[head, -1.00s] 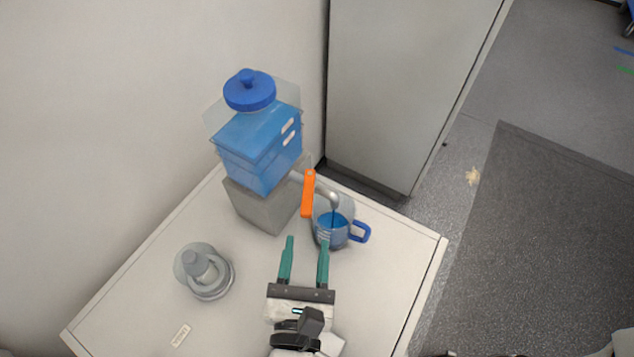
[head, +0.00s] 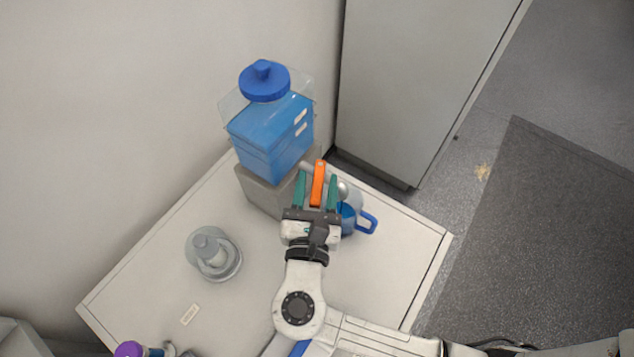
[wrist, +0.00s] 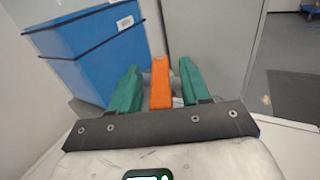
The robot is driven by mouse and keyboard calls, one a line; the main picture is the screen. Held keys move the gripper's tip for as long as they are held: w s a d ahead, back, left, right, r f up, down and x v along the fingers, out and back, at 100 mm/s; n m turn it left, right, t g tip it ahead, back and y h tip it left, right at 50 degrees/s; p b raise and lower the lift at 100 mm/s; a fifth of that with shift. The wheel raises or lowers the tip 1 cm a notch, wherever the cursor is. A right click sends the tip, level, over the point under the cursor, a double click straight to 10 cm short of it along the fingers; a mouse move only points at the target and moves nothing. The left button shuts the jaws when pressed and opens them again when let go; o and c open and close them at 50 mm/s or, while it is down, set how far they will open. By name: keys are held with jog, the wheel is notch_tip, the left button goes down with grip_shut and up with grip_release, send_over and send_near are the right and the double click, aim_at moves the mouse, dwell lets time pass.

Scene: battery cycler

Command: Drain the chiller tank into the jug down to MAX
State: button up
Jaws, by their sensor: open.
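The clear chiller tank (head: 270,140) holds blue liquid and has a blue lid (head: 264,80). It stands on a grey block (head: 258,190); it also shows in the wrist view (wrist: 100,60). An orange tap lever (head: 319,182) points toward me at the tank's front. My gripper (head: 318,184) is open, with its green fingers on either side of the lever. In the wrist view the lever (wrist: 161,85) stands between the fingers, with a narrow gap on the right. The jug (head: 348,216) with blue liquid and a blue handle sits under the spout, partly hidden by my gripper.
A tall grey cabinet (head: 415,90) is behind. The bench's right front is clear apart from my arm.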

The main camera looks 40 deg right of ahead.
grip_shut()
dwell(0.5)
